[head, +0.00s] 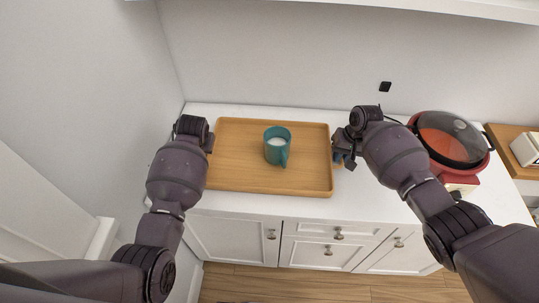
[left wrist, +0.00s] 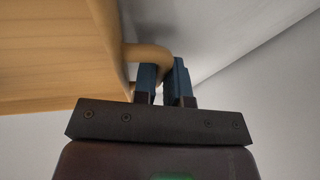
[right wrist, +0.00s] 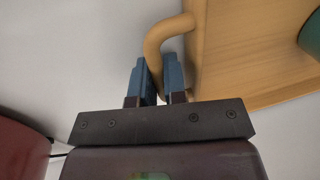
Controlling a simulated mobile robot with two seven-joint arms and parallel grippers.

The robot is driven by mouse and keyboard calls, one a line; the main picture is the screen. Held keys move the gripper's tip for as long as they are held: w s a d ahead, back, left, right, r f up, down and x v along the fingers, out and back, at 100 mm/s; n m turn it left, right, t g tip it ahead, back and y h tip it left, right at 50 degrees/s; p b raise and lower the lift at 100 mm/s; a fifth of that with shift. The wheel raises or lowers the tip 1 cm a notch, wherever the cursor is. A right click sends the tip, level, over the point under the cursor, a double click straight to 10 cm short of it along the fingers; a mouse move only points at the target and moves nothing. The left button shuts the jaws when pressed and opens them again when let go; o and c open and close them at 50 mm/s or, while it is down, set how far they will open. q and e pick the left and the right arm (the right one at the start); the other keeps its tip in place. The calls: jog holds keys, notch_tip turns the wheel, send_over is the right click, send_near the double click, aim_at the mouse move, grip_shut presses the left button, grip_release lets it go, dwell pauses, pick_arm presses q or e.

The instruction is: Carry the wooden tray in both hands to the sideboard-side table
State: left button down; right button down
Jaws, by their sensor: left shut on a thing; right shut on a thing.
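The wooden tray (head: 240,179) is at the white counter, level as far as I can see, with a teal mug (head: 277,152) of white liquid upright on it. My left gripper (left wrist: 165,82) is shut on the tray's left handle (left wrist: 148,54). My right gripper (right wrist: 155,80) is shut on the tray's right handle (right wrist: 160,38). In the head view the right gripper (head: 343,158) shows at the tray's right edge, while the left fingers are mostly hidden by the arm. I cannot tell whether the tray touches the counter.
A red pot with a glass lid (head: 447,140) stands right of my right arm. A wooden board (head: 510,150) with a white item lies farther right. A wall (head: 110,80) is close on the left. White cabinets (head: 235,240) are below the counter (head: 300,206).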

pick_arm(q)
jog(key=shift+w+r, duration=0.1)
jog(key=shift+r, duration=0.15)
pick_arm(e)
jog(key=shift+w+r, duration=0.1)
jog(key=shift+r, duration=0.15)
